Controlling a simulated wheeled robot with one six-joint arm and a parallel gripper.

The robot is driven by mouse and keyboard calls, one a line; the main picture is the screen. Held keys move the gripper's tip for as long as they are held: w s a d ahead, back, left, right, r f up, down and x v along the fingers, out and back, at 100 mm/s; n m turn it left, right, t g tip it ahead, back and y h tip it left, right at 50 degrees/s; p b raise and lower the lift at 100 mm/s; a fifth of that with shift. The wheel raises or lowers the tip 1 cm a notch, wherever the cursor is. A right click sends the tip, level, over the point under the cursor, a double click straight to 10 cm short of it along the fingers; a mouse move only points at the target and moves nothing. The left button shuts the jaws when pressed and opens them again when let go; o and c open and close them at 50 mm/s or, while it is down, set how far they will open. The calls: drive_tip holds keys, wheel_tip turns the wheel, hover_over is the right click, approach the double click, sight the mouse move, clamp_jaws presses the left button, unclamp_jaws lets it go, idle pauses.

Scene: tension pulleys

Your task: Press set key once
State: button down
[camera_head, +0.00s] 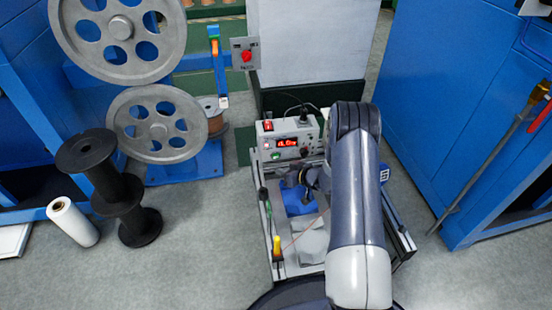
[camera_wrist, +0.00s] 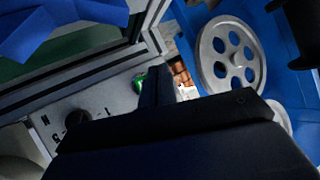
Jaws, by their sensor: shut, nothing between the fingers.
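A grey control box (camera_head: 290,140) with a lit red number display (camera_head: 287,143) stands on the cart. A small green key (camera_head: 276,156) sits low on its front, below the display. In the wrist view a green key (camera_wrist: 140,82) shows on a grey panel (camera_wrist: 95,115) with dark marks and a black knob. I cannot read a set label on any key. My gripper (camera_wrist: 158,74) is shut and empty, its tip close beside the green key in the picture. I cannot tell whether it touches. My arm hides part of the box's right side.
The cart (camera_head: 280,272) carries a blue item (camera_head: 298,198), a grey cloth-like item and a yellow-handled tool (camera_head: 277,246). Pulley wheels (camera_head: 157,124) and black spools (camera_head: 100,170) stand left. A blue cabinet (camera_head: 450,90) stands right.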

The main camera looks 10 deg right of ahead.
sight(273, 160)
drive_tip(key=shift+w, duration=2.1)
idle(0.4)
drive_tip(key=shift+w, duration=0.4)
drive_tip(key=shift+w, duration=0.4)
idle(0.7)
drive_tip(key=shift+s, duration=0.8)
drive_tip(key=shift+s, duration=0.15)
drive_tip(key=shift+s+p, duration=0.5)
drive_tip(key=shift+s, duration=1.85)
drive_tip(key=shift+w, duration=0.1)
